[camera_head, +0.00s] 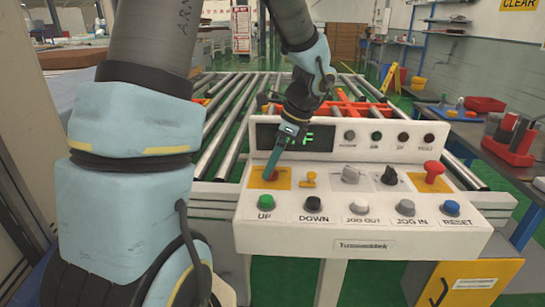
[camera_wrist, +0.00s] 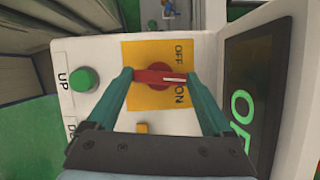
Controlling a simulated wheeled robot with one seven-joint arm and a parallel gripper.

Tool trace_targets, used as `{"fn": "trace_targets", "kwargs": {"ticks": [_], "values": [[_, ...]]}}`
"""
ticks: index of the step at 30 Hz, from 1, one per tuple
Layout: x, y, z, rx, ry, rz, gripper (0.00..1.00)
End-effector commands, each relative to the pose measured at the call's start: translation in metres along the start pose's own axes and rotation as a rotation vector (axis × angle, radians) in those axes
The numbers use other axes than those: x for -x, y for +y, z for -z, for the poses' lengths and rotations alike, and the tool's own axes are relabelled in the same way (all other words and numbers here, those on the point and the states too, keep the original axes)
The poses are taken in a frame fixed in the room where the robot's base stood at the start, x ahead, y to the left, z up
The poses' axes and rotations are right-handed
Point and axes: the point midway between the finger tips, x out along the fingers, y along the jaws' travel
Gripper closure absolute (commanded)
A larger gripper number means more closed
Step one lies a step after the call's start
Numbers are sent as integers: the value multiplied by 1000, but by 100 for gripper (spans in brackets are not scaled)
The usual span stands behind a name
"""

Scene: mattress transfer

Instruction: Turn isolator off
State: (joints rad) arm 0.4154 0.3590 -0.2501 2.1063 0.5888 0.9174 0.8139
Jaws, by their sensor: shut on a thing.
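The isolator is a red rotary knob (camera_wrist: 155,75) on a yellow plate (camera_wrist: 145,50) marked OFF and ON. In the wrist view its handle lies sideways, and its white mark points right, towards the display, close by the ON label. My gripper (camera_wrist: 161,77) is shut on the knob, with one teal finger at each end of the handle. In the head view my gripper (camera_head: 270,174) reaches down to the yellow plate (camera_head: 284,183) at the panel's left, and the fingers mostly hide the knob.
The white control panel (camera_head: 362,246) has UP, DOWN, JOG OUT, JOG IN and RESET buttons along its front. A small yellow knob (camera_head: 309,179) and a red emergency button (camera_head: 433,172) stand right of my gripper. A display (camera_wrist: 258,80) shows green characters. A roller conveyor (camera_head: 222,128) lies behind.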

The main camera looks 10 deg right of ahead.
Motion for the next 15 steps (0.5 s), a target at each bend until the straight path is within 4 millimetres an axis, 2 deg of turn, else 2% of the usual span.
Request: {"fn": "trace_targets", "kwargs": {"ticks": [15], "values": [[2, -3, -2, 453, -1, -189, 71]]}}
